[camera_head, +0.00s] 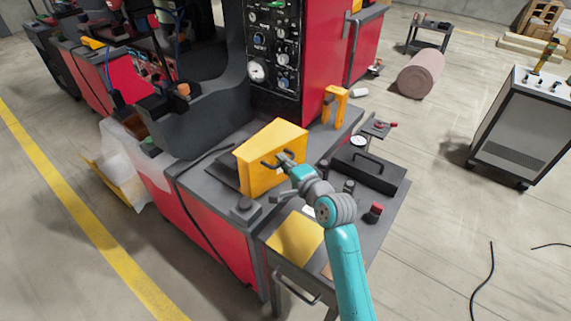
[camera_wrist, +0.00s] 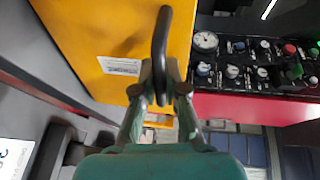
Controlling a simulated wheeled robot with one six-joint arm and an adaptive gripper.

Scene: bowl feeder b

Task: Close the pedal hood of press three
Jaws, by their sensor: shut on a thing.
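The pedal hood seems to be the yellow box-like cover (camera_head: 264,166) on the grey deck of the red press; its yellow face with a white label also fills the upper left of the wrist view (camera_wrist: 90,35). A dark curved handle (camera_wrist: 160,45) stands out from this face. My gripper (camera_head: 282,162) reaches it from the right, and its two fingers (camera_wrist: 160,92) are shut on the handle. The inside of the hood and the pedal are hidden. I cannot tell how far the hood stands open.
A control panel with gauges (camera_head: 272,50) rises behind the hood. A black case with a handle (camera_head: 363,168) and a red knob (camera_head: 374,208) lie on the bench to the right. A smaller yellow bracket (camera_head: 335,103) stands farther back. The right floor has free room before a grey cabinet (camera_head: 520,125).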

